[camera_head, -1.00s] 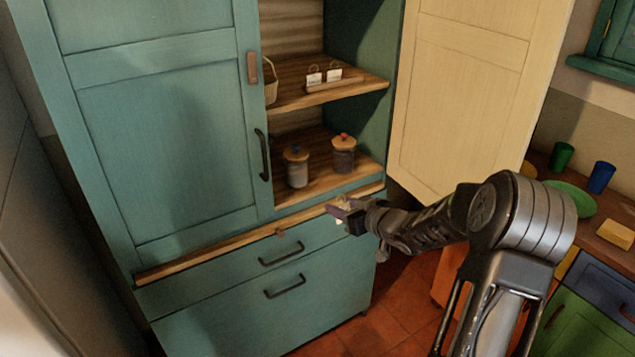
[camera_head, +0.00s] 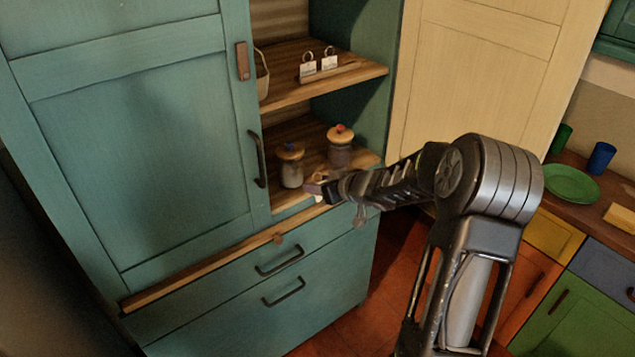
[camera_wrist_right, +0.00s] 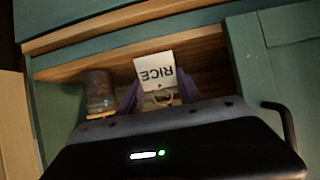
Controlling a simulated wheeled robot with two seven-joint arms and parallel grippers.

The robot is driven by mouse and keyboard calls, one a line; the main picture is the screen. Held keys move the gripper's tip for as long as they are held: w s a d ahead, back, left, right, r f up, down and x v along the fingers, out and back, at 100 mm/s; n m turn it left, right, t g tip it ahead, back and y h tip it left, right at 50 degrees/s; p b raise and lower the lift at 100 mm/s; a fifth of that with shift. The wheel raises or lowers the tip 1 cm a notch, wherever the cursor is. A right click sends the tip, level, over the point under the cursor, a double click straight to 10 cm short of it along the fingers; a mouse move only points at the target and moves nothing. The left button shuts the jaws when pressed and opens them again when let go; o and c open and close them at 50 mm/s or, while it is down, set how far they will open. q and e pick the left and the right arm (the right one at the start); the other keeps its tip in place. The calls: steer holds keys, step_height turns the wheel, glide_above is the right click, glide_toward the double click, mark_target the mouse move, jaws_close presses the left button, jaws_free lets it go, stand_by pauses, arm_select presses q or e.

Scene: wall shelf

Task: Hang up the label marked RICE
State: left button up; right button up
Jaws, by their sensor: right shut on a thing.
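My right gripper (camera_head: 316,188) is shut on the RICE label (camera_wrist_right: 154,68), a white card with black letters and a ring, upside down in the wrist view. The gripper (camera_wrist_right: 157,96) is in front of the lower shelf, close to the jars. A jar with a blue knob (camera_head: 291,172) stands on the left of that shelf, just behind the gripper. A jar with a red knob (camera_head: 340,150) stands to its right; one jar also shows in the wrist view (camera_wrist_right: 98,88). Jar contents are too dim to tell. My left gripper is out of view.
Two more labels with rings (camera_head: 308,68) are on the upper shelf (camera_head: 350,75), by a pale basket (camera_head: 262,78). The teal left door (camera_head: 130,150) is closed; the cream door (camera_head: 470,80) stands open at right. A counter at right holds a green plate (camera_head: 571,184) and cups.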

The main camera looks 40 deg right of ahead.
mark_target(298, 173)
steer(key=shift+w, duration=0.1)
steer(key=w+p, duration=0.2)
steer(key=w, duration=0.2)
steer(key=shift+f, duration=0.15)
stand_by(0.5)
steer(key=shift+w, duration=0.1)
steer(key=shift+w+p, duration=0.35)
steer(key=shift+w, duration=0.1)
steer(key=shift+w, duration=0.1)
steer(key=shift+w+p, duration=0.3)
steer(key=shift+p, duration=0.05)
steer(key=shift+w, duration=0.1)
